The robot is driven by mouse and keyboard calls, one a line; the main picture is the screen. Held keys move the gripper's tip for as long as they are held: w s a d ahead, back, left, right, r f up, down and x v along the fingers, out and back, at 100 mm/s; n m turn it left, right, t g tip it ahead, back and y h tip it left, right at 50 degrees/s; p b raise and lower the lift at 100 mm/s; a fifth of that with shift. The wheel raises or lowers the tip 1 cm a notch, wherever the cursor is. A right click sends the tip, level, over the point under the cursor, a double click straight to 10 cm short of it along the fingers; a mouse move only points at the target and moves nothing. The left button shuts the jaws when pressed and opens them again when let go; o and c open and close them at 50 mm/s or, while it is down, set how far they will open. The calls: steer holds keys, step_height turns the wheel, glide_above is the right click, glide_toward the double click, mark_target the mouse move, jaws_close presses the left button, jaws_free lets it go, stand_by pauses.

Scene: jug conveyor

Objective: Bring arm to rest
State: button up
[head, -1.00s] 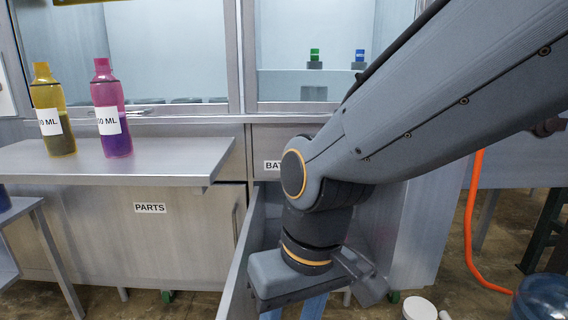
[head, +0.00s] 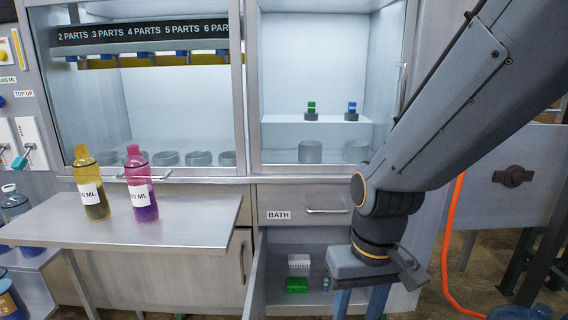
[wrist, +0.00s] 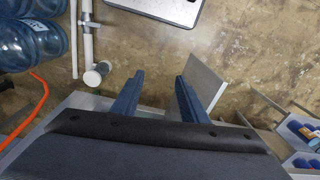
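My gripper (head: 361,303) hangs pointing down in front of the bath cabinet at the right of the head view, its tips cut off by the lower edge. In the wrist view my gripper (wrist: 158,92) shows two blue fingers set wide apart, with only floor between them and nothing held. My arm crosses the right side of the head view from the upper right, bent downward at the wrist.
A yellow bottle (head: 91,185) and a pink bottle (head: 139,187) stand on the parts shelf (head: 190,233). An orange hose (head: 447,245) hangs right.

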steer(key=s+d+r+m+p, duration=0.1)
steer(key=s+d+r+p, duration=0.1)
steer(key=d+r+p, duration=0.4)
steer(key=r+p, duration=0.1)
steer(key=p, duration=0.2)
steer(key=shift+d+r+m+h, duration=0.3)
steer(key=shift+r, duration=0.05)
steer(key=shift+c, duration=0.4)
